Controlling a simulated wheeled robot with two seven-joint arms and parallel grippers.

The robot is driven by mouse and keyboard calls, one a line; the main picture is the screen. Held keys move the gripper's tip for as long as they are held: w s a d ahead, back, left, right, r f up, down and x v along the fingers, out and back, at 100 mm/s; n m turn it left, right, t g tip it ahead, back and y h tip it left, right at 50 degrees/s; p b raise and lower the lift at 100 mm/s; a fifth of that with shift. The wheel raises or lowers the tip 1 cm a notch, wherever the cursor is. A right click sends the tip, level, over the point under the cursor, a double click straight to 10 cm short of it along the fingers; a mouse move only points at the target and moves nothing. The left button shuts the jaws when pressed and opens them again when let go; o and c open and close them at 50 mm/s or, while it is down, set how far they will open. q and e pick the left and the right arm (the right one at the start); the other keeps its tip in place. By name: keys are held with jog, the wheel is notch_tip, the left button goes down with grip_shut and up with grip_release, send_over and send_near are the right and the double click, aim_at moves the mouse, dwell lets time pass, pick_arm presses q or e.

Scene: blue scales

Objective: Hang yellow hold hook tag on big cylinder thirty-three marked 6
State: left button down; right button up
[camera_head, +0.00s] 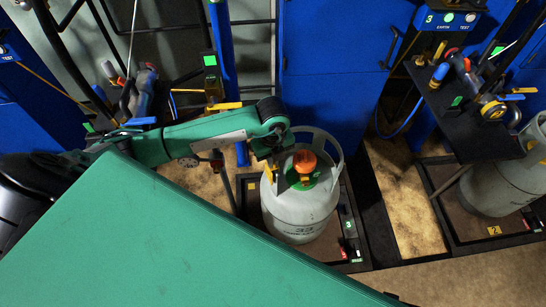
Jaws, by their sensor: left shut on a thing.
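A big pale grey cylinder (300,216) with 33 printed on its side stands upright on a scale in the middle. It has a ring-shaped collar handle (337,157) and an orange-topped valve. I cannot make out a 6 on it. My left gripper (280,181) is at the left side of the collar, shut on a small yellow piece, which looks like the hook tag (269,173). Most of the tag is hidden, and I cannot tell whether it touches the collar. My right gripper is not in view.
The dark scale platform (353,262) under the cylinder bears a 3. A second grey cylinder (497,187) stands on another scale at right, with a yellow 2 plate (494,230). Blue cabinets (330,60) stand behind. A dark shelf (465,125) with filling tools juts out at right.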

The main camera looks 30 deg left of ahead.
pick_arm(q)
jog(key=shift+f, duration=0.15)
jog(key=c, duration=1.5)
grip_release()
jog(key=shift+r+p, duration=3)
jog(key=shift+r, duration=0.9)
